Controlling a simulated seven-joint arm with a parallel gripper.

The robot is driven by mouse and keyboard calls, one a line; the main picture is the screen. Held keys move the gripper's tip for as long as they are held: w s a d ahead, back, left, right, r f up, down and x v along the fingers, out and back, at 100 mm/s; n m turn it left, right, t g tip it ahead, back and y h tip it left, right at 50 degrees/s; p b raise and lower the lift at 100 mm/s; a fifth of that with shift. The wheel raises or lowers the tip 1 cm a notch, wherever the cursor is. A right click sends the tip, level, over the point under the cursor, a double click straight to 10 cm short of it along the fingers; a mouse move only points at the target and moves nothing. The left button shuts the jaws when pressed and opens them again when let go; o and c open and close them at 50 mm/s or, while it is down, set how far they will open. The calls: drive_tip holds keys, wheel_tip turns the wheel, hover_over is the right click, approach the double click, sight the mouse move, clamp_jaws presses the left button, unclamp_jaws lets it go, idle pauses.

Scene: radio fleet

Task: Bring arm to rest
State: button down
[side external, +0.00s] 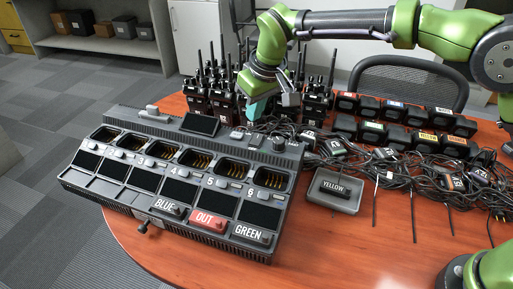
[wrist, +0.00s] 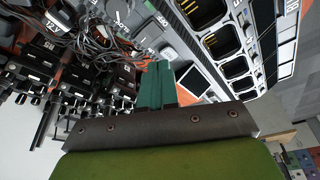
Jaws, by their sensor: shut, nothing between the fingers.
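My green arm (side external: 330,22) reaches in from the right. My gripper (side external: 257,107) hangs behind the charging station, in front of the upright radios, and its teal fingers are together with nothing between them. In the wrist view my gripper (wrist: 157,68) shows the two teal fingers side by side, closed. The fingers look apart from the table objects, though their exact height is hard to tell.
The charger station (side external: 185,180) has a row of empty bays. Several radios (side external: 225,88) stand behind it. Black batteries (side external: 400,115), tangled cables (side external: 400,165) and a YELLOW tray (side external: 345,200) fill the right. The front table surface (side external: 330,255) is clear.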

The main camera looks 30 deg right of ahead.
drive_tip(key=shift+f, duration=0.1)
drive_tip(key=shift+s+d+f, duration=0.3)
drive_tip(key=shift+s+f, duration=0.1)
drive_tip(key=shift+s, duration=0.25)
drive_tip(key=shift+s+d+f, duration=0.3)
drive_tip(key=shift+s+f, duration=0.05)
drive_tip(key=shift+s, duration=0.25)
drive_tip(key=s+d+r+m+t, duration=0.2)
drive_tip(key=s+d+r+m, duration=0.1)
drive_tip(key=s+d, duration=0.7)
drive_tip(key=s+d+r+m+t+y, duration=0.1)
drive_tip(key=s+d+r+m, duration=0.3)
drive_tip(key=s+d, duration=0.6)
drive_tip(key=s+t, duration=0.1)
drive_tip(key=s, duration=0.3)
drive_tip(key=shift+s+d, duration=0.25)
drive_tip(key=shift+s, duration=0.05)
